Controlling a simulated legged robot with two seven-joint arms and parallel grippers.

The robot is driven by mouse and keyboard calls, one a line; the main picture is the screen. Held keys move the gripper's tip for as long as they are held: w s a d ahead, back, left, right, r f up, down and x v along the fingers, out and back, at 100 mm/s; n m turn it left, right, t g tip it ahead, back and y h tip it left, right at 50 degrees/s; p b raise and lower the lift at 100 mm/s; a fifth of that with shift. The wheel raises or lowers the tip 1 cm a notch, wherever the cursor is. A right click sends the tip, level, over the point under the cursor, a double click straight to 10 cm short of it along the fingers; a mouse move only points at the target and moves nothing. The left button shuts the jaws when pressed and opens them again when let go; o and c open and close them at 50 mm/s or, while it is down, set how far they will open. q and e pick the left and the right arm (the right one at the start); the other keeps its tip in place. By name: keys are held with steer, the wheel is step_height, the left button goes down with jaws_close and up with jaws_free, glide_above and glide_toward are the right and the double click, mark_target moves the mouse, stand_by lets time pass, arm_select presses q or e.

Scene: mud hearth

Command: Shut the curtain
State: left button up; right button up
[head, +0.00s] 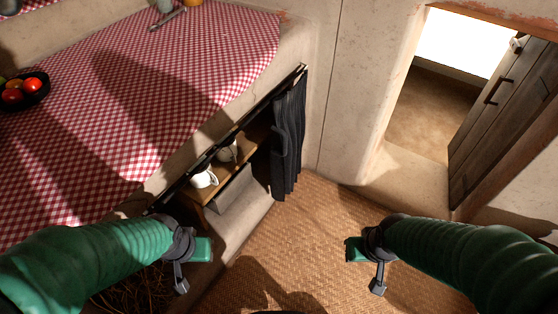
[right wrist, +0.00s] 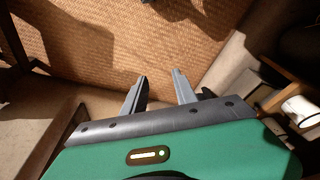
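The dark curtain (head: 289,140) hangs bunched at the far right end of a slanting dark rod (head: 232,135) under the counter. The rest of the rod is bare, and the shelf opening below it is uncovered. My left gripper (head: 181,284) is near the near-left end of the rod, apart from the curtain; its finger gap cannot be made out. My right gripper (head: 377,284) is over the woven floor, right of the curtain and apart from it. In the right wrist view its two fingers (right wrist: 160,86) are spread with nothing between them.
White mugs (head: 204,177) stand on the wooden shelf (head: 192,201) behind the opening; one shows in the right wrist view (right wrist: 299,110). A red checked cloth (head: 130,80) covers the counter, with a fruit bowl (head: 40,92). A wooden door (head: 500,115) stands open at right. The woven floor (head: 300,235) is clear.

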steer(key=shift+w, duration=0.15)
steer(key=shift+c, duration=1.1)
steer(key=shift+m+t, duration=0.6)
steer(key=shift+t, duration=0.3)
steer(key=w, duration=0.5)
steer(key=w+p, duration=0.1)
steer(key=w, duration=0.1)
steer(key=shift+w+d+f, duration=0.2)
steer(key=shift+w+f, duration=0.1)
steer(key=shift+w, duration=0.1)
steer(key=c, duration=0.5)
steer(key=w+a+f+t, duration=0.1)
steer(key=w, duration=0.3)
steer(key=w+m+t+y+p, duration=0.1)
steer(key=w, duration=0.3)
steer(key=w+a+f+m+t, duration=0.1)
steer(key=w, duration=0.3)
steer(key=shift+w+a+f+y, duration=0.3)
steer(key=shift+w+y, duration=0.1)
jaws_close()
steer(key=w+a+m+t+y+b, duration=0.1)
steer(key=w+a+m+t+y, duration=0.2)
steer(key=w+a, duration=0.3)
steer(key=w+a+m+t+y+b, duration=0.2)
steer(key=w+a+m+t, duration=0.3)
steer(key=w, duration=0.6)
steer(key=shift+w+a+f+m+t+y, duration=0.15)
steer(key=shift+w+a+m+t+y, duration=0.15)
steer(key=shift+a+m+y, duration=0.5)
